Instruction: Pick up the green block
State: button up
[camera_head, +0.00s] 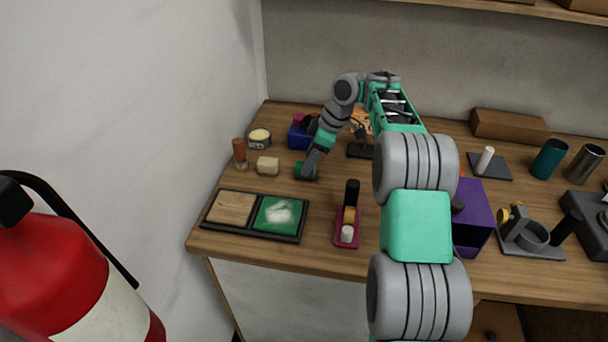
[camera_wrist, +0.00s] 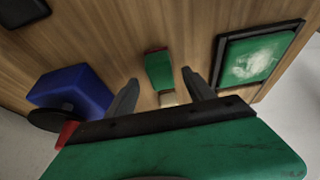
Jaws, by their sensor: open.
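The green block (camera_head: 301,171) lies on the wooden table, left of the middle in the head view, partly hidden by my gripper. In the wrist view the green block (camera_wrist: 159,70) is a small oblong with a dark red far end. My gripper (camera_head: 311,160) is right above or at it. In the wrist view my gripper (camera_wrist: 160,80) is open, with one dark finger on each side of the block's line. The block shows between the fingertips with gaps on both sides. I cannot tell how far the fingertips are above the table.
A cream block (camera_head: 267,165) sits just left of the green block. A blue box (camera_head: 297,138) stands behind it. A black tray (camera_head: 248,234) with wood and green panels lies in front. A magenta tray (camera_head: 343,243) is to the right, then a purple box (camera_head: 481,195).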

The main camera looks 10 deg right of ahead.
jog(key=x, duration=0.3)
jog(key=shift+a+f, duration=0.1)
jog(key=shift+f, duration=0.25)
grip_shut()
